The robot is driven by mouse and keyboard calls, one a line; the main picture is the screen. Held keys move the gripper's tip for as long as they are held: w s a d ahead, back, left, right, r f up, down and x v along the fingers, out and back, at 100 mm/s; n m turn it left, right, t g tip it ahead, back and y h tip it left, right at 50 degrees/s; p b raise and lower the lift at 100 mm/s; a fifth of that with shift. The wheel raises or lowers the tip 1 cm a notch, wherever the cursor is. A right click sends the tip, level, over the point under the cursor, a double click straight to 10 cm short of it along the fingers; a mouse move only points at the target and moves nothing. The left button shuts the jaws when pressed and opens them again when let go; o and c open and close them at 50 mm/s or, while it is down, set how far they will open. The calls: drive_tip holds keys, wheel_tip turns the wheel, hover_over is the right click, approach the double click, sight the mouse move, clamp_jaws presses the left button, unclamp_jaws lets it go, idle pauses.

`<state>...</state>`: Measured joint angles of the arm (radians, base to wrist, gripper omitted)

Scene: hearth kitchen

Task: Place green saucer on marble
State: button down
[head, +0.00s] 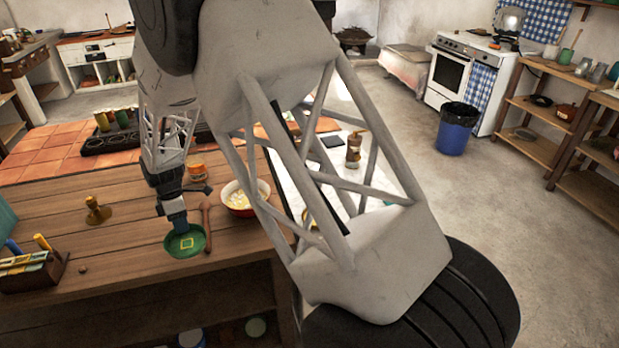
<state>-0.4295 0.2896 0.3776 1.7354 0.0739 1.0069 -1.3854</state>
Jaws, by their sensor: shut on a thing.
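The white marble surface (338,166) lies to the right of the wooden top, partly hidden behind my arm links.
A red bowl (237,206) with pale contents and a wooden spoon (206,222) lie right of the saucer. A brass piece (97,211) and a box of utensils (32,268) stand left. A brown mill (354,149) and a dark square (332,142) occupy the marble.

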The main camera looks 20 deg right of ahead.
wheel_tip(320, 180, up, 5)
drive_tip(key=w+d+f+m+t+y, duration=0.1)
drive_tip(key=d+m, duration=0.5)
drive_tip(key=d, duration=0.9)
drive_tip(key=w+d+f+m+y, duration=0.1)
drive_tip(key=w+d+m, duration=0.2)
drive_tip(key=d, duration=1.2)
drive_tip(key=w+d+f+m+t+y, duration=0.1)
drive_tip(key=w+d+m, duration=0.1)
drive_tip(key=d+m, duration=0.7)
drive_tip(key=shift+w+d+f+t+y, duration=0.1)
drive_tip(key=shift+d+f+t+y, duration=0.1)
drive_tip(key=shift+d, duration=1.6)
drive_tip(key=shift+d+f+t+y, duration=0.1)
drive_tip(key=shift+d+f+y, duration=0.1)
drive_tip(key=shift+d, duration=1.6)
drive_tip(key=shift+f, duration=0.7)
drive_tip(key=shift+w, duration=0.2)
drive_tip(key=w+d, duration=0.1)
drive_tip(key=w, duration=0.4)
drive_tip(key=w+d+f, duration=0.1)
drive_tip(key=w, duration=0.9)
drive_tip(key=shift+w+d+f, duration=0.25)
drive_tip(key=shift+d, duration=0.15)
